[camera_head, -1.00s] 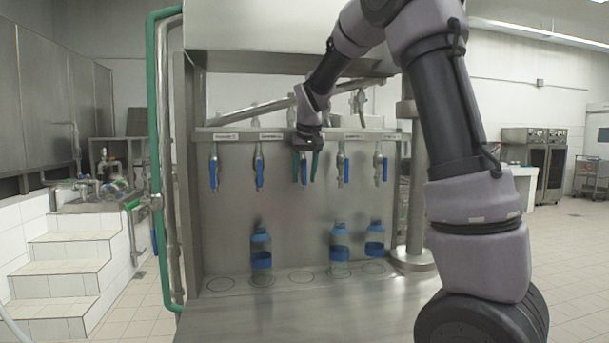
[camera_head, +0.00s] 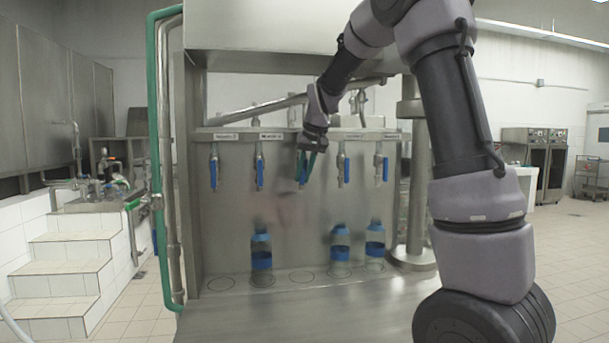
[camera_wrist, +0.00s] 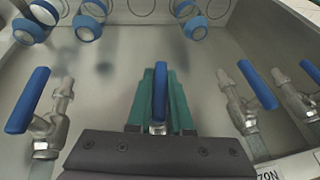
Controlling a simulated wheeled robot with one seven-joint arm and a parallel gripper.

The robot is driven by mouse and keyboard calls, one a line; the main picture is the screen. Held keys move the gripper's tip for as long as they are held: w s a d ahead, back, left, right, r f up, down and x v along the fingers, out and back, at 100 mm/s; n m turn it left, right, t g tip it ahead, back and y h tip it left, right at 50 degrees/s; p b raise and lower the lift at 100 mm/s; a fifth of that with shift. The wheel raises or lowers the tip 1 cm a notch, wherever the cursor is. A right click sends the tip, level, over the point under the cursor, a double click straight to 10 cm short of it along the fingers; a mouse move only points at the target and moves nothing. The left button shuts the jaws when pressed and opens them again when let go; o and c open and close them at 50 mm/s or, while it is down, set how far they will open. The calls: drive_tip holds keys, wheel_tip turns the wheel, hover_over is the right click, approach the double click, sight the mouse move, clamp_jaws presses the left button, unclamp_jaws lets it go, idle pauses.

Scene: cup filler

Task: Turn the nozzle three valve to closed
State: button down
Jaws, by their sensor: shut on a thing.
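The nozzle three valve is the middle one in the row of five, with a blue lever handle (camera_head: 302,172) partly hidden by my gripper. My gripper (camera_head: 306,165) has two teal fingers and is shut on this handle. In the head view the fingers slant down and to the left. In the wrist view the blue handle (camera_wrist: 160,92) stands between the teal fingers (camera_wrist: 160,85), with a bit of metal at its base. The rest of the valve body is hidden behind my gripper.
Neighbouring valves with blue handles hang close on both sides, one at left (camera_head: 260,172) and one at right (camera_head: 346,171). Bottles with blue caps stand below, one at left (camera_head: 261,250) and two at right (camera_head: 340,242). The marked circle (camera_head: 303,277) under the middle valve is empty.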

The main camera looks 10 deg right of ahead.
drive_tip(key=y, duration=0.3)
drive_tip(key=m+y, duration=0.1)
drive_tip(key=shift+a+r, duration=0.2)
drive_tip(key=shift+a, duration=0.1)
drive_tip(key=shift+a+r+m+t+y, duration=0.3)
drive_tip(key=shift+m+t+y, duration=0.2)
drive_tip(key=shift+y, duration=1.3)
drive_tip(key=shift+a+r+m+t+y, duration=0.2)
drive_tip(key=shift+r+m+t+y, duration=0.25)
drive_tip(key=shift+y, duration=1.35)
drive_tip(key=shift+a+r+m+t+y, duration=0.3)
drive_tip(key=shift+m+y, duration=0.25)
drive_tip(key=shift+y, duration=1.25)
drive_tip(key=shift+r, duration=0.1)
drive_tip(key=c, duration=0.8)
unclamp_jaws()
drive_tip(key=v, duration=1)
drive_tip(key=shift+s+d, duration=0.2)
drive_tip(key=shift+d, duration=0.2)
